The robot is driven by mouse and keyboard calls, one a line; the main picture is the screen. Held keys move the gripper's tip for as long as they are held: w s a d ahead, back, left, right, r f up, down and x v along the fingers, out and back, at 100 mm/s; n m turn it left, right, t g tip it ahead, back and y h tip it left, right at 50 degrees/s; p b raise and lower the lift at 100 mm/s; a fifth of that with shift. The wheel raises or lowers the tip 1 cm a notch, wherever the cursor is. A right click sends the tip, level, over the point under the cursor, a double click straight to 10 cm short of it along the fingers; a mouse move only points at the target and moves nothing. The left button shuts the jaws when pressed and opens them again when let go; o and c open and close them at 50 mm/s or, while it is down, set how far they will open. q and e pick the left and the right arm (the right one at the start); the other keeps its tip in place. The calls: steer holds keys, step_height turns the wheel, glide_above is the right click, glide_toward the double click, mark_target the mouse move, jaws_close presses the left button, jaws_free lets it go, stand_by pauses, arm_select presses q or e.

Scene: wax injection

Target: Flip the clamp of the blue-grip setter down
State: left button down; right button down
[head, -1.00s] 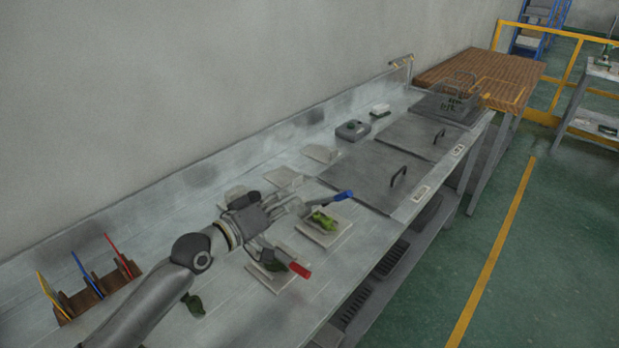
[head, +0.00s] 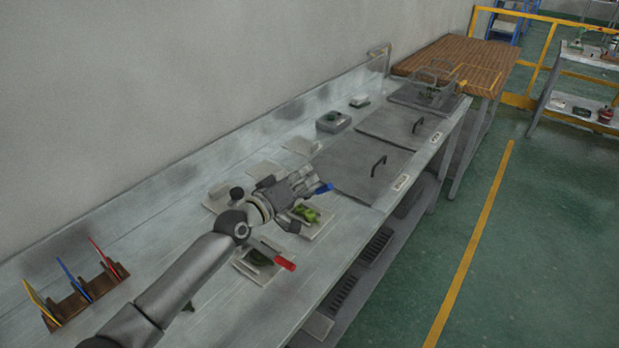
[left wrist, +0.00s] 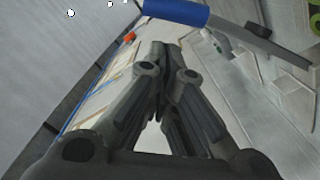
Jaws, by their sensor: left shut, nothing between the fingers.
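The blue-grip setter shows its blue grip (head: 323,188) just right of my left gripper (head: 296,192) in the head view. In the left wrist view the blue grip (left wrist: 176,11) on its grey metal bar (left wrist: 262,42) crosses the top, beyond my fingertips (left wrist: 166,52). The left fingers are shut together with nothing between them, and a gap to the bar shows in the picture; I cannot tell its depth. My gripper hides most of the setter's clamp in the head view. My right gripper is not in view.
A red-grip setter (head: 284,263) stands nearer on the bench, close to my left forearm. A wooden rack (head: 82,300) with coloured tools is at the left. Grey lids with handles (head: 357,168) cover the bench further back. Pale blocks (head: 300,146) lie near the wall.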

arm_select(q)
steer(key=shift+s+d+f, duration=0.2)
steer(key=shift+d+f, duration=0.2)
steer(key=shift+d, duration=0.1)
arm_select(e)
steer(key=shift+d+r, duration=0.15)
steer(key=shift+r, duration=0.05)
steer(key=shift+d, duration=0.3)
arm_select(q)
steer(key=shift+f, duration=0.1)
